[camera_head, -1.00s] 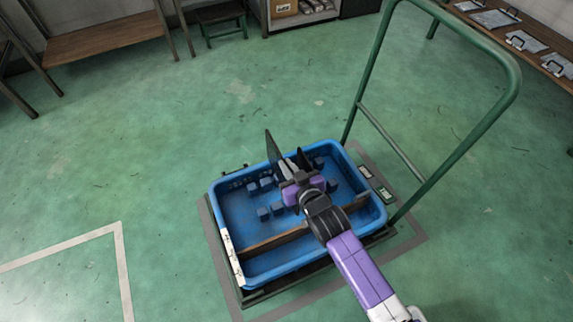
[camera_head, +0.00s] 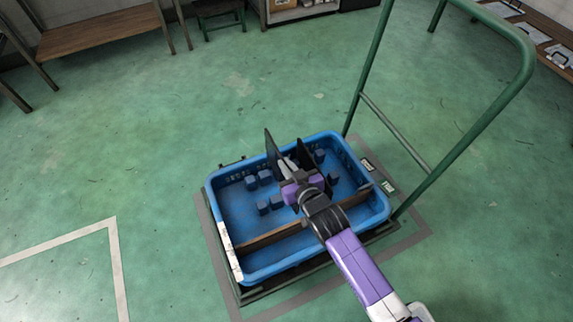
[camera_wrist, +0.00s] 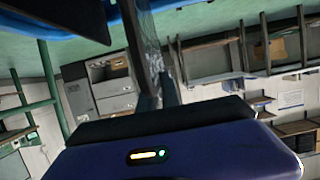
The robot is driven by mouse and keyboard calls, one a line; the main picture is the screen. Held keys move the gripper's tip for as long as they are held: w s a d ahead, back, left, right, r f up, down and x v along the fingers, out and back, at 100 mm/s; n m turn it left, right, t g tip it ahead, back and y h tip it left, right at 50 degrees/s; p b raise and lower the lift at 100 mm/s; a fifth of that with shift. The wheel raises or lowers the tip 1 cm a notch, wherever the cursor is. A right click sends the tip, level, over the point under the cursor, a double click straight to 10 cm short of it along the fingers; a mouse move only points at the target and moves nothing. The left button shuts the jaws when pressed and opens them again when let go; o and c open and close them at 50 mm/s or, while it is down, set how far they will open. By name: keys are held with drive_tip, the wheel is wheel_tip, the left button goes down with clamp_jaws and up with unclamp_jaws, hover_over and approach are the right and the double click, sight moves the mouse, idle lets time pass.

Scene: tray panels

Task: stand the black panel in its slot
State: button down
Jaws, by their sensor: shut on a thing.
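The black panel (camera_head: 272,148) stands up dark and thin at the far side of the blue tray (camera_head: 222,218). My gripper (camera_head: 285,164) is over the tray and shut on the panel. In the wrist view, a glossy, mottled panel face shows edge-on between the finger areas (camera_wrist: 158,88). The panel is roughly upright. Its lower edge is hidden, so I cannot tell whether it sits in a slot. A second dark upright piece (camera_head: 307,152) shows just right of my fingers.
Several small blue blocks (camera_head: 264,177) rise from the tray floor. A brown divider (camera_head: 268,238) crosses the near part of the tray. The green cart handle (camera_head: 468,142) rises to the right. Open green floor (camera_head: 130,150) lies to the left.

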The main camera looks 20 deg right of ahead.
wheel_tip(320, 180, down, 7)
drive_tip(key=b, duration=0.5)
drive_tip(key=shift+r, duration=0.15)
idle(0.9)
idle(0.5)
drive_tip(key=shift+f+b, duration=1.7)
drive_tip(key=shift+f, duration=0.5)
drive_tip(key=c, duration=1.5)
unclamp_jaws()
drive_tip(key=shift+p+v, duration=1.5)
drive_tip(key=shift+v, duration=2.45)
